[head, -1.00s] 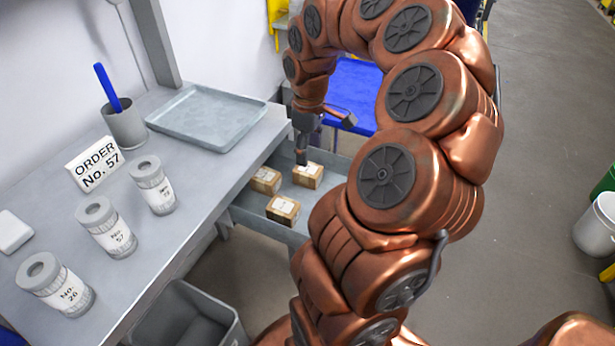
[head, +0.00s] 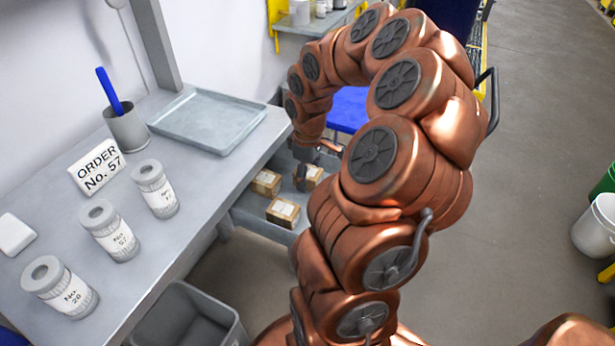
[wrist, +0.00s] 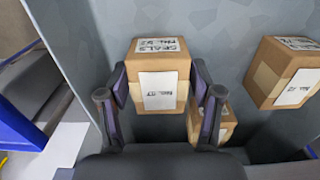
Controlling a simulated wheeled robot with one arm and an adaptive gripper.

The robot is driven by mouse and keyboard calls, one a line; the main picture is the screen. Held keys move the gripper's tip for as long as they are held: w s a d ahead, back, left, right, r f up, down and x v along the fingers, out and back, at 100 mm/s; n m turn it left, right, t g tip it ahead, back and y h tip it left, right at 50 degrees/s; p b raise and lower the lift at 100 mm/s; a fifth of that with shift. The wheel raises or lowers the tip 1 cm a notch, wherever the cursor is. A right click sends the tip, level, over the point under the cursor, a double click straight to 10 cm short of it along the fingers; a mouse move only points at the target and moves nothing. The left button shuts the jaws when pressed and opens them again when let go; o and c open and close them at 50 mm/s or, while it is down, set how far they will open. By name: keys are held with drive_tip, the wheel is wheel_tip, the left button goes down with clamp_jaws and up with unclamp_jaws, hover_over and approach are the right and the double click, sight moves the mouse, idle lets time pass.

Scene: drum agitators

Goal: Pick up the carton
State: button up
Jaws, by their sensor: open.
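Three small brown cartons with white labels sit in the grey drawer or tray below the bench: one at left (head: 266,182), one nearer (head: 283,211), and one at right (head: 316,174), partly hidden by my gripper (head: 303,178). In the wrist view, a carton marked "SEALS No. 57" (wrist: 159,75) stands between the two fingers of my gripper (wrist: 159,80). The fingers are open, one on each side of it; whether they touch it I cannot tell. A second carton (wrist: 285,75) is at right, and a third (wrist: 226,122) is partly hidden behind the right finger.
A grey bin (head: 188,318) stands below. Open floor lies to the right.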

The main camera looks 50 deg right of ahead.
drive_tip(key=shift+c, duration=0.4)
drive_tip(key=c, duration=0.9)
drive_tip(key=shift+o, duration=0.2)
drive_tip(key=shift+r, duration=0.1)
